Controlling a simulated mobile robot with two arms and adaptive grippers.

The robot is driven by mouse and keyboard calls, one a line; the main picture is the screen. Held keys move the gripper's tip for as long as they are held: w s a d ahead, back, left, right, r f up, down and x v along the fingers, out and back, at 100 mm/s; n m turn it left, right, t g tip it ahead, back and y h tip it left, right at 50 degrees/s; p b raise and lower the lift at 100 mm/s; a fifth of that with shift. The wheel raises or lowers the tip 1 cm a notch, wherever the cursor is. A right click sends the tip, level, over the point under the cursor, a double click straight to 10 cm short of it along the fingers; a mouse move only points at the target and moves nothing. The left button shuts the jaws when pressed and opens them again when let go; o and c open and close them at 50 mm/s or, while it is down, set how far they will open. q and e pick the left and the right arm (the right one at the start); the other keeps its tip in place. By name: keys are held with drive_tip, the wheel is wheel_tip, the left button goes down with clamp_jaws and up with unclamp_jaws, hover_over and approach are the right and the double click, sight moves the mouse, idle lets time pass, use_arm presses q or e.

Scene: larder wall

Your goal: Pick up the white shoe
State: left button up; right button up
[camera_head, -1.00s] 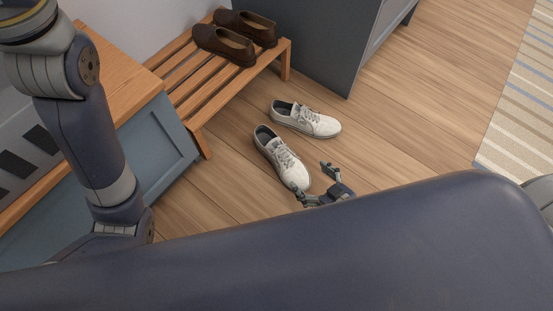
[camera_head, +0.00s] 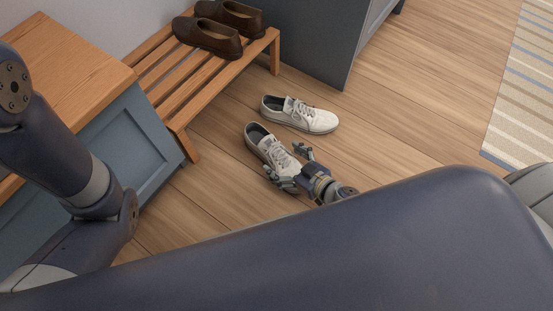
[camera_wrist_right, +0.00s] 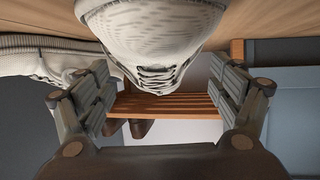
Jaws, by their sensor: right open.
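Two white shoes stand on the floor in the head view. The nearer white shoe (camera_head: 268,146) has its toe toward my right gripper (camera_head: 284,160); the farther white shoe (camera_head: 301,115) lies just behind it. My right gripper is open, its fingers on either side of the nearer shoe's toe, which they partly hide. In the right wrist view that toe (camera_wrist_right: 152,28) shows large, above and between the open fingers (camera_wrist_right: 163,95), with no clear contact. The other shoe (camera_wrist_right: 35,55) shows at the left there. My left gripper is out of view.
A slatted wooden rack (camera_head: 186,73) with brown shoes (camera_head: 207,37) stands behind, left of the white shoes. A blue cabinet with a wooden top (camera_head: 62,55) is at the left, a dark grey cabinet (camera_head: 308,42) behind. Free floor (camera_head: 420,105) and a striped rug (camera_head: 525,95) lie right.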

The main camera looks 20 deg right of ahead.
sight(277, 154)
drive_tip(key=b+x, duration=0.1)
drive_tip(key=x, duration=0.3)
drive_tip(key=shift+w+d+b, duration=0.15)
drive_tip(key=shift+d+b, duration=0.05)
drive_tip(key=shift+b, duration=0.15)
drive_tip(key=shift+r, duration=0.1)
drive_tip(key=c, duration=1.5)
